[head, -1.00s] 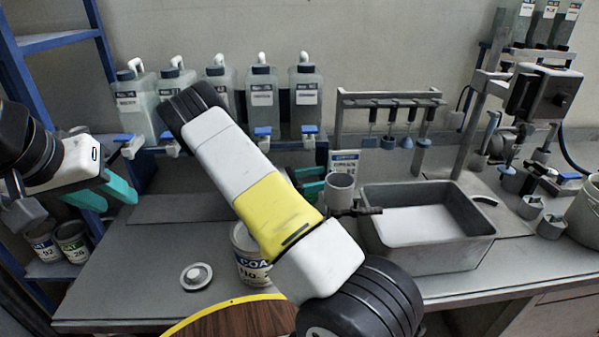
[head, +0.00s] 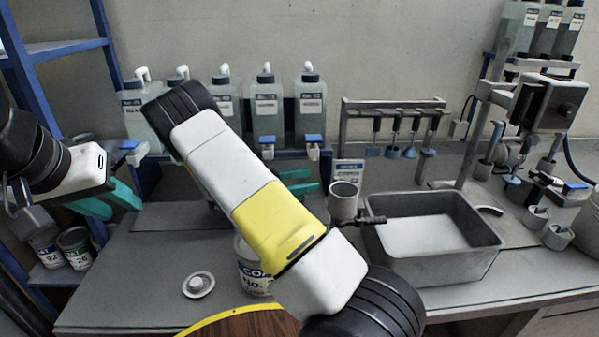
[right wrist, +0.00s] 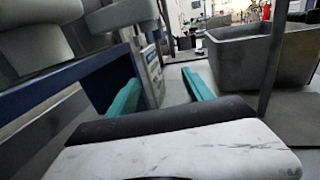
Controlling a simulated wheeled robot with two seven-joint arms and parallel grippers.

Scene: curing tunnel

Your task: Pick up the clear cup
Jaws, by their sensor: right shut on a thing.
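My right gripper (head: 313,180) is behind my right forearm in the head view, left of a grey mug-like vessel. In the right wrist view its teal fingers (right wrist: 160,80) stand apart with a gap between them. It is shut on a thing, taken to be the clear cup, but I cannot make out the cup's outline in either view. The forearm hides much of the area around it. My left gripper (head: 108,200) is at the far left, with its teal fingers apart and empty.
The grey vessel (head: 343,202) with a side tap stands by a metal basin (head: 470,262). A sign (head: 347,170) is behind. Bottles (head: 311,103) line the back. A labelled can (head: 251,274) and a round disc (head: 198,284) are in front.

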